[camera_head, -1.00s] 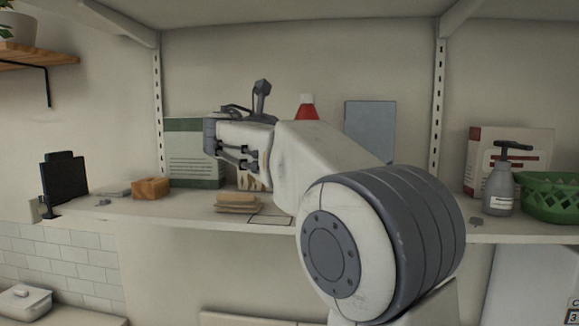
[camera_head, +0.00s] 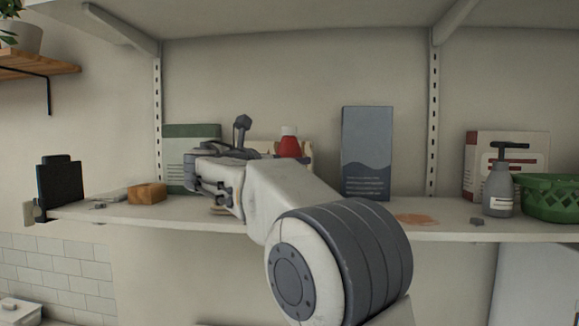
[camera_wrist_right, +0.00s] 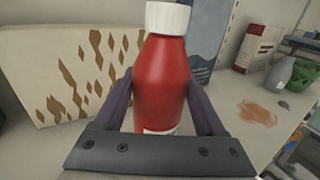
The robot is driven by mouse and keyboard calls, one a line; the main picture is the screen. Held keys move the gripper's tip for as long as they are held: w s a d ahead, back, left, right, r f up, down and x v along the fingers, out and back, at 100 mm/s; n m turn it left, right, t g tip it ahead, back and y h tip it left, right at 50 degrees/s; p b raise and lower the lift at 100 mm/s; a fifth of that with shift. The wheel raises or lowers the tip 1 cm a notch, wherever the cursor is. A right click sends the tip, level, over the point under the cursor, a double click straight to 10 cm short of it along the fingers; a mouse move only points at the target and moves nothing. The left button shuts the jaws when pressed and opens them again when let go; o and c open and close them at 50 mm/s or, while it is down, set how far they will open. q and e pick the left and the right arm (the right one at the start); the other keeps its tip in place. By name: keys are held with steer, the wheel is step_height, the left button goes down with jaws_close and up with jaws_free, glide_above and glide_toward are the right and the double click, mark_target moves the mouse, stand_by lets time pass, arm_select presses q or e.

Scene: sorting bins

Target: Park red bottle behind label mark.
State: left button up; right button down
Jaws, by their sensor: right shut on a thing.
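The red bottle (camera_wrist_right: 162,82) with a white cap stands upright between the two fingers of my right gripper (camera_wrist_right: 160,105) in the right wrist view, and the gripper is shut on it. In the head view only the bottle's top (camera_head: 289,145) shows above my right arm; its lower part is hidden. My right gripper (camera_head: 196,178) is partly covered by its own wrist in the head view. I cannot make out the label mark; my arm covers that part of the shelf. My left gripper is in neither view.
A blue-grey box (camera_head: 366,150) stands right of the bottle. A patterned box (camera_wrist_right: 70,70) is left of it. Farther right are an orange stain (camera_head: 416,219), a grey pump bottle (camera_head: 498,188) and a green basket (camera_head: 551,197). An orange block (camera_head: 147,193) sits at left.

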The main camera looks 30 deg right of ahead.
steer(key=shift+r, duration=0.1)
jaws_free()
steer(key=v, duration=1.2)
